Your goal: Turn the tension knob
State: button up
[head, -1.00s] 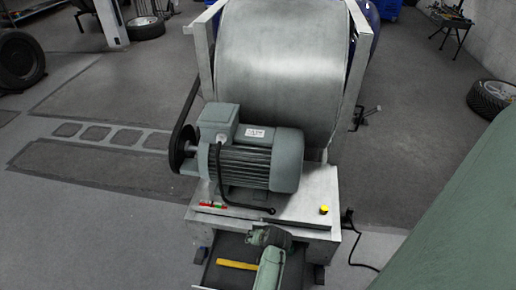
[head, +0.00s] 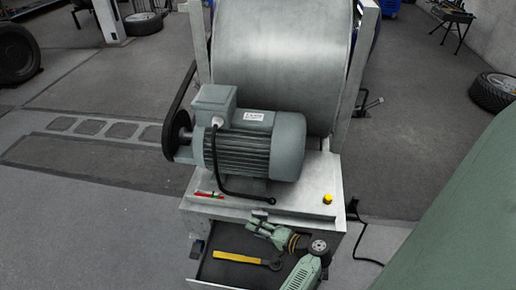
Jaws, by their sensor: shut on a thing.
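A small yellow knob (head: 327,198) stands on the right end of the bench top, at its front. I cannot tell whether it is the tension knob, and no other clear knob shows. My gripper (head: 261,218) is at the bench's front edge, below the motor and left of the yellow knob, apart from it. It points up and left from my pale green arm. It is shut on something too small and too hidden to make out.
The bench top (head: 230,208) carries a grey-green motor (head: 258,148) with a large metal drum (head: 280,70) behind. A yellow wrench-like tool (head: 240,258) lies in a dark tray (head: 222,272) below the front edge. A black cable (head: 356,232) hangs at right.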

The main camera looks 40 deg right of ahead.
jog(key=shift+f+t+b, duration=0.1)
jog(key=shift+t+b, duration=0.4)
jog(key=shift+m, duration=0.3)
jog(key=o, duration=1.2)
jog(key=v, duration=1.2)
jog(key=shift+d+f, duration=0.1)
jog(key=shift+d, duration=0.05)
